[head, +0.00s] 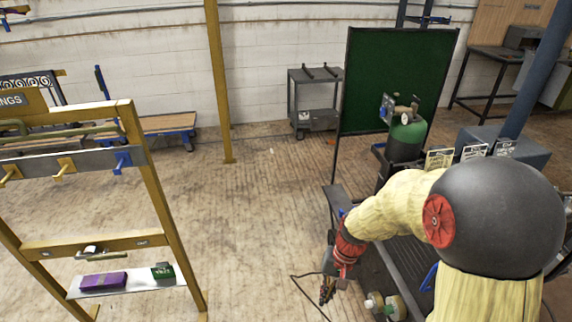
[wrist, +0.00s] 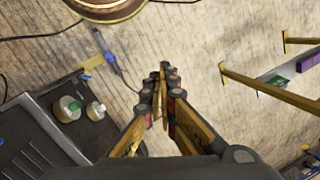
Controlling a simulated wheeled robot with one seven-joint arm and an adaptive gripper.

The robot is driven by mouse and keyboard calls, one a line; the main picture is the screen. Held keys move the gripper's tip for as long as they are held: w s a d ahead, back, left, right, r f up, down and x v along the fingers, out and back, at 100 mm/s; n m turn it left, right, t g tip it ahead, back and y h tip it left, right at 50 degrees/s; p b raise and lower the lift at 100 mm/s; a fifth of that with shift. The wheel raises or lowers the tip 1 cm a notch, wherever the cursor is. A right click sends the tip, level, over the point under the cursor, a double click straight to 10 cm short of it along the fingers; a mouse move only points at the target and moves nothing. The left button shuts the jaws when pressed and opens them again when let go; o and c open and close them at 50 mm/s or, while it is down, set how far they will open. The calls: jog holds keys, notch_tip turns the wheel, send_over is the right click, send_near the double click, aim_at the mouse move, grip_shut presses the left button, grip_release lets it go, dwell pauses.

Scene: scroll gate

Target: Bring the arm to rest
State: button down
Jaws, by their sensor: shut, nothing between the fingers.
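My arm reaches forward and down on the right of the head view. My gripper (head: 328,289) hangs at its lower end, beside the left edge of the dark workbench. In the wrist view my gripper (wrist: 160,75) points away from the camera with its fingertips together and nothing between them. Below the fingers lies bare wooden floor.
A green screen (head: 385,75) stands behind. Floor between is clear.

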jog(key=s+d+r+t+p, duration=0.1)
jog(key=s+r, duration=0.4)
jog(key=r, duration=0.5)
jog(key=s+d+r+n+t+h+p, duration=0.1)
jog(key=s+d+r+t, duration=0.2)
jog(key=r, duration=0.7)
jog(key=s+d+r+n+t+h+p, duration=0.1)
jog(key=s+d+r+t, duration=0.1)
jog(key=s+r, duration=0.5)
notch_tip(320, 180, up, 3)
jog(key=shift+s+d+f+t+p, duration=0.1)
jog(key=shift+s+d+t+p, duration=0.3)
jog(key=shift+d, duration=0.35)
